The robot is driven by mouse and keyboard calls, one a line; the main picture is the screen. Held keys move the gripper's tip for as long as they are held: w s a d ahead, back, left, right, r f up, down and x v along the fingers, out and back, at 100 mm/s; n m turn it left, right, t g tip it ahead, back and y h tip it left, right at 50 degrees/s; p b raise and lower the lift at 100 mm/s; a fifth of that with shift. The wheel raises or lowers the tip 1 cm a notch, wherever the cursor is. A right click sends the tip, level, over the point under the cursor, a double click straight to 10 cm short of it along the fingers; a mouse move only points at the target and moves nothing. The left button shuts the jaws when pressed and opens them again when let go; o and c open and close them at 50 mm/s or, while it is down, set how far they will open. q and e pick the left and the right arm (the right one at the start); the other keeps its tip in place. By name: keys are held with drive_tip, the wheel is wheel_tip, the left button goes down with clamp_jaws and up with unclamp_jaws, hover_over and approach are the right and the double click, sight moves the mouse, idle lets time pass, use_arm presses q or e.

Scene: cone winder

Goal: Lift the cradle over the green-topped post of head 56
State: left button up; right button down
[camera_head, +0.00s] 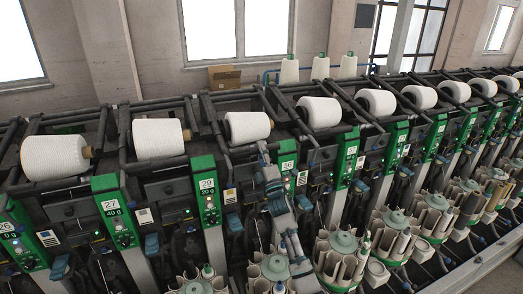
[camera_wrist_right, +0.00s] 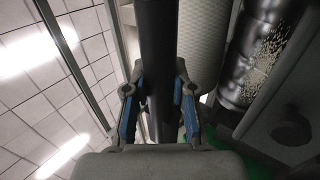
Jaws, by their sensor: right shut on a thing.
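My right gripper (camera_head: 263,150) is raised at the front of the cradle below a white yarn package (camera_head: 247,127). In the wrist view the blue-padded fingers of my right gripper (camera_wrist_right: 158,105) are shut on a dark bar of the cradle (camera_wrist_right: 158,45), one finger on each side. The green-topped post (camera_head: 287,166) just right of my wrist carries a number plate too small to read surely; I cannot pick out a 56. The forearm hides part of the machine front there. My left gripper does not show.
Neighbouring cradles with white packages (camera_head: 159,138) (camera_head: 319,112) stand close on both sides. Green-topped posts (camera_head: 208,190) rise between the heads. Round bobbin magazines (camera_head: 343,245) line the front below. A cardboard box (camera_head: 224,76) stands behind.

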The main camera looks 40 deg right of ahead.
drive_tip(key=shift+g, duration=0.5)
drive_tip(key=r+p, duration=0.3)
drive_tip(key=s+r+p, duration=0.1)
drive_tip(key=r+p, duration=0.2)
drive_tip(key=p, duration=0.1)
drive_tip(key=shift+s+d, duration=0.1)
drive_tip(key=shift+s, duration=0.05)
wheel_tip(320, 180, up, 5)
drive_tip(key=p, duration=0.3)
drive_tip(key=shift+s+f, duration=0.15)
drive_tip(key=shift+f, duration=0.15)
drive_tip(key=c, duration=0.9)
unclamp_jaws()
drive_tip(key=shift+d, duration=0.15)
drive_tip(key=shift+c, duration=0.2)
drive_tip(key=v, duration=1.2)
drive_tip(key=shift+d+f, duration=0.2)
drive_tip(key=shift+d, duration=0.05)
